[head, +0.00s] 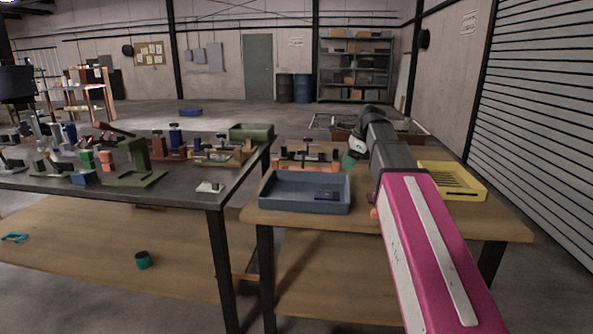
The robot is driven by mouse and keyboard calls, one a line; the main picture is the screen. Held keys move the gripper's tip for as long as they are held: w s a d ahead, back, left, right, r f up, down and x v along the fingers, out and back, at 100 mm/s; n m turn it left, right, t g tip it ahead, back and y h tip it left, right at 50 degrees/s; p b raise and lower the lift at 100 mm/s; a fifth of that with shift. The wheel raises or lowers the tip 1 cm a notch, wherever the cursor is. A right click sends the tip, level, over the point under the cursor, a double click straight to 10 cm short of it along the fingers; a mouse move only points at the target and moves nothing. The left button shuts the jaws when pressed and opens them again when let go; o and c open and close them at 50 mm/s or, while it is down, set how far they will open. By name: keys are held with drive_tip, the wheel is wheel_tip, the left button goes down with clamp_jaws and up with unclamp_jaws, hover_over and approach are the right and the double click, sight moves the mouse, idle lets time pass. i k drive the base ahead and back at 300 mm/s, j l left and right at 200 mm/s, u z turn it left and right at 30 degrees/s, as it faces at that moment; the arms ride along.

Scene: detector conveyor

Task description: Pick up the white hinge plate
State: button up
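A small white plate with a dark raised bit (210,187), which looks like the white hinge plate, lies flat near the front right corner of the dark-topped table (190,195). Nothing touches it. My arm reaches in from the lower right over the wooden table, well to the right of the plate. The end of my arm (353,153) is small and partly hidden by its own links. I cannot make out its fingers, or whether it is open or shut.
Several clamps, blocks and fixtures crowd the dark table behind and left of the plate. A green bin (251,132) stands at its back right corner. A blue-grey tray (290,203) and a yellow tray (476,192) sit on the wooden table (510,228). A gap separates the tables in front.

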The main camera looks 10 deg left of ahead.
sight(206, 187)
drive_tip(key=u, duration=1.45)
drive_tip(key=l+u, duration=0.25)
drive_tip(key=u, duration=0.15)
drive_tip(key=k+l+u, duration=0.1)
drive_tip(key=l+u, duration=0.15)
drive_tip(key=u, duration=0.15)
